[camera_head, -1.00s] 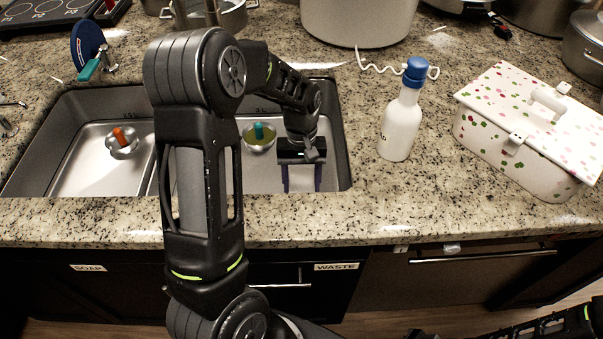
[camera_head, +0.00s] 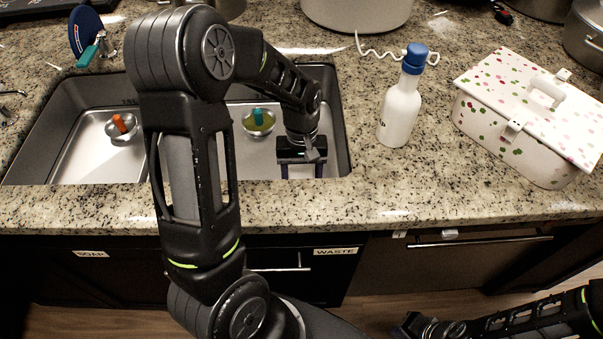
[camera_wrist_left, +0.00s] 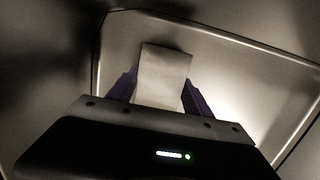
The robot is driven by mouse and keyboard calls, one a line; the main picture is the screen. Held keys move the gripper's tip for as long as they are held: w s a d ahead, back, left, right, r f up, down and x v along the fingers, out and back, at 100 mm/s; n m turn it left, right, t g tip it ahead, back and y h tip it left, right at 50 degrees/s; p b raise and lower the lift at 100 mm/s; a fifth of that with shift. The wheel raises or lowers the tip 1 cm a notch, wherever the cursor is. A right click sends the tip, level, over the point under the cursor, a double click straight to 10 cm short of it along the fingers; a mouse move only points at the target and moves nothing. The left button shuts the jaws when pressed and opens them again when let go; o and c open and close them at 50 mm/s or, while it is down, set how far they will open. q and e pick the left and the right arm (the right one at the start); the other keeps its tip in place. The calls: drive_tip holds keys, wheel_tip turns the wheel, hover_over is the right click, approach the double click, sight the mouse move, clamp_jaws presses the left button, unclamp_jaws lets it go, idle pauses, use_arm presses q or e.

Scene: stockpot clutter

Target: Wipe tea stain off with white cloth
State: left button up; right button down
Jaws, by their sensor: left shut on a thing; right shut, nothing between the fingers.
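My left gripper (camera_head: 301,171) is down in the right sink basin (camera_head: 340,130), near its front wall. It is shut on the white cloth (camera_wrist_left: 163,75), which stands out between the two purple fingers in the left wrist view. In the head view the lower part of the cloth and fingers is hidden by the front edge of the sink. I cannot make out a tea stain in either view. My right gripper (camera_head: 408,324) is shut and empty, low at the bottom right, below the counter.
A white bottle with a blue cap (camera_head: 400,105) and a spotted box (camera_head: 530,120) stand right of the sink. Strainers sit in both basins, with an orange knob (camera_head: 119,124) and a teal knob (camera_head: 258,116). Large pots (camera_head: 355,12) line the back.

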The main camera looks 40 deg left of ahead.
idle(0.3)
use_arm(q)
drive_tip(key=shift+s+d+f, duration=0.1)
drive_tip(key=shift+s+d, duration=0.35)
drive_tip(key=shift+s, duration=0.2)
drive_tip(key=shift+s+d+f, duration=0.1)
drive_tip(key=shift+s+d, duration=0.35)
drive_tip(key=shift+s, duration=0.15)
use_arm(e)
drive_tip(key=shift+r, duration=0.2)
